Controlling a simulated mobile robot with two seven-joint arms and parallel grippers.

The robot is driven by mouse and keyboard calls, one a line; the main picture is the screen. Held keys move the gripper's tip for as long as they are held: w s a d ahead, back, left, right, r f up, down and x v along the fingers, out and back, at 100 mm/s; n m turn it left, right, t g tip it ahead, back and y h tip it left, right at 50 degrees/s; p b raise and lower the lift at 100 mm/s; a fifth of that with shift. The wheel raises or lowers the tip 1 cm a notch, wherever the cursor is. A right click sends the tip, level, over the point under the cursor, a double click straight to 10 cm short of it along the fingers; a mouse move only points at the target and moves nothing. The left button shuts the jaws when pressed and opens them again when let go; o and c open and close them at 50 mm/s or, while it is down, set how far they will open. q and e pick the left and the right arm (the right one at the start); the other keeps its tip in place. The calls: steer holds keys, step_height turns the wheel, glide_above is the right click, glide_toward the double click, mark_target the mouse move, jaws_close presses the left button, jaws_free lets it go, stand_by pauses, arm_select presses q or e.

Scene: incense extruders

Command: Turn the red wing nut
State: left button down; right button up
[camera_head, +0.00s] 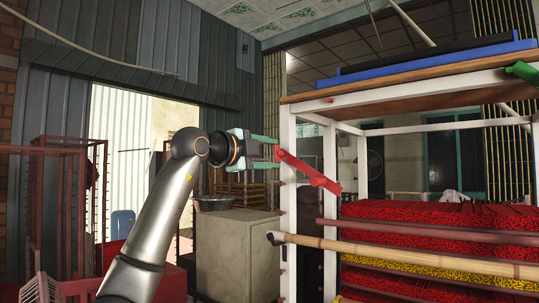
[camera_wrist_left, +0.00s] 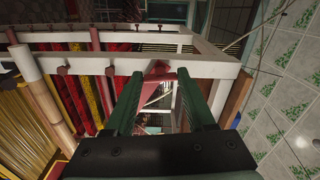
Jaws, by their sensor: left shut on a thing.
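The red wing nut (camera_wrist_left: 158,70) sits on the white frame, between the fingertips of my left gripper (camera_wrist_left: 161,79) in the left wrist view. In the head view, my left gripper (camera_head: 276,151) comes in from the left and reaches the white post. A slanting red piece (camera_head: 305,168) lies across the post at the fingertips; I cannot tell there which part of it is the wing nut. My left gripper is shut on the wing nut, with its two green fingers on either side.
The white frame (camera_head: 288,215) carries racks of red and yellow incense sticks (camera_head: 430,215) at right. A bamboo pole (camera_head: 400,254) sticks out low in front. A grey cabinet (camera_head: 236,255) stands below my left gripper. A red rack (camera_head: 60,200) stands at left.

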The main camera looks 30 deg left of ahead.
arm_select(q)
steer(key=shift+a, duration=0.1)
stand_by(0.3)
steer(key=shift+c, duration=1.2)
jaws_free()
steer(key=shift+s, duration=0.1)
steer(key=s+b, duration=0.2)
steer(key=s, duration=1)
steer(key=shift+s+a+b, duration=0.2)
steer(key=shift+a+b, duration=0.1)
steer(key=shift+a, duration=0.15)
